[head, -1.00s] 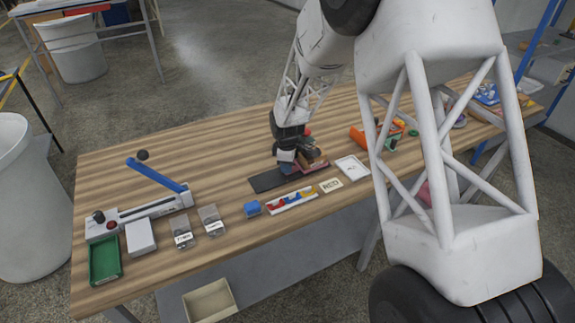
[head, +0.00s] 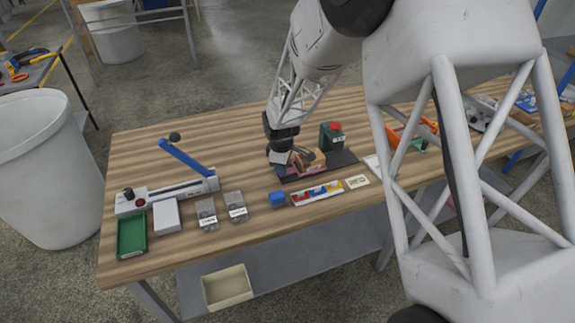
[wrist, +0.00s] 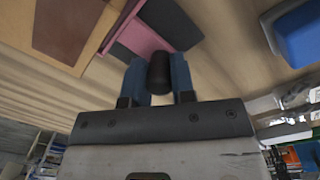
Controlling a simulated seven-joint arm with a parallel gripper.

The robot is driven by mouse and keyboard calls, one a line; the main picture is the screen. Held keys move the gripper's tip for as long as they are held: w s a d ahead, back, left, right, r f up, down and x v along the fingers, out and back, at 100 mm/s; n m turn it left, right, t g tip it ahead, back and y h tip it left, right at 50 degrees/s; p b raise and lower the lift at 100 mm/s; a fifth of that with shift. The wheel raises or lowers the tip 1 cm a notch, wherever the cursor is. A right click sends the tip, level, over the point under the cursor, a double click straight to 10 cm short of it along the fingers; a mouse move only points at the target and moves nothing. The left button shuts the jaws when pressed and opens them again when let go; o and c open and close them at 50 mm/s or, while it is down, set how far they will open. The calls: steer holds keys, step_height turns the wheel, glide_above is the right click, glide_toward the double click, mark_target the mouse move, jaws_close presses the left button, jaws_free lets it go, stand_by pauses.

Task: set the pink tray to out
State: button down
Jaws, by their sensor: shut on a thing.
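The pink tray (head: 303,174) lies on a long dark base (head: 343,159) near the middle of the wooden table, with brown pieces (head: 308,159) on it. The tray covers the left part of the base; the bare dark part shows to its right. My gripper (head: 281,157) is at the tray's left end. In the wrist view my gripper (wrist: 158,75) has its two blue fingers shut on a dark round knob (wrist: 158,72), just beside the pink tray edge (wrist: 145,32). How the knob joins the tray is hidden.
A green container with a red lid (head: 332,136) stands behind the base. A blue block (head: 277,198) and a white tray of coloured pieces (head: 317,192) are in front. A blue-armed lever device (head: 185,165) is at left. The table between lever and gripper is mostly clear.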

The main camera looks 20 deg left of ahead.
steer(key=shift+s+a, duration=0.15)
steer(key=shift+a, duration=0.05)
steer(key=c, duration=1.2)
jaws_free()
steer(key=shift+o, duration=1.3)
steer(key=shift+r, duration=0.15)
steer(key=shift+s+r, duration=0.15)
steer(key=shift+r, duration=3.6)
steer(key=shift+d+r, duration=0.1)
steer(key=shift+d, duration=0.05)
